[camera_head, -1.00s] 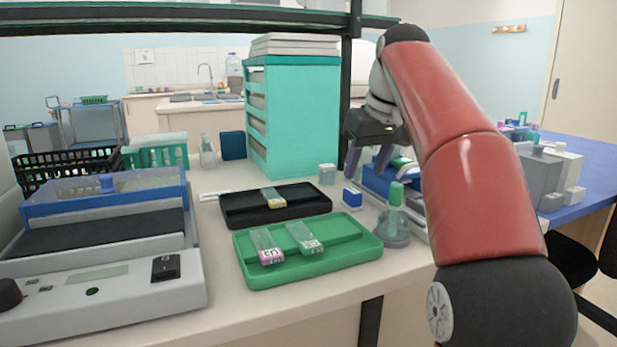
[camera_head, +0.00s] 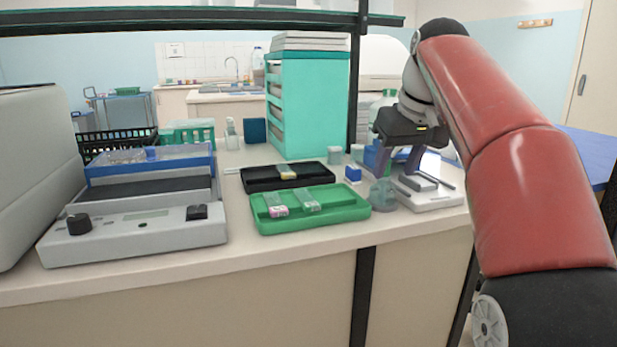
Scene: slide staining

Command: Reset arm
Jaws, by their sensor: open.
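My arm, red with dark joints, comes in from the right side of the view and bends over the bench's right end. My gripper (camera_head: 396,170) hangs from it, pointing down, with its two grey fingers apart and nothing seen between them. It is above or in front of a white stand (camera_head: 432,197) with dark rods, close to a squat bottle (camera_head: 383,194). Whether the fingers touch either one I cannot tell. The gripper hides part of the things behind it.
A green tray (camera_head: 340,211) and a black tray (camera_head: 262,181) hold slides on the bench. A grey device with a knob (camera_head: 150,238) stands left. A teal drawer cabinet (camera_head: 310,110) stands behind, near a black shelf post (camera_head: 354,80). The bench's front strip (camera_head: 270,255) is clear.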

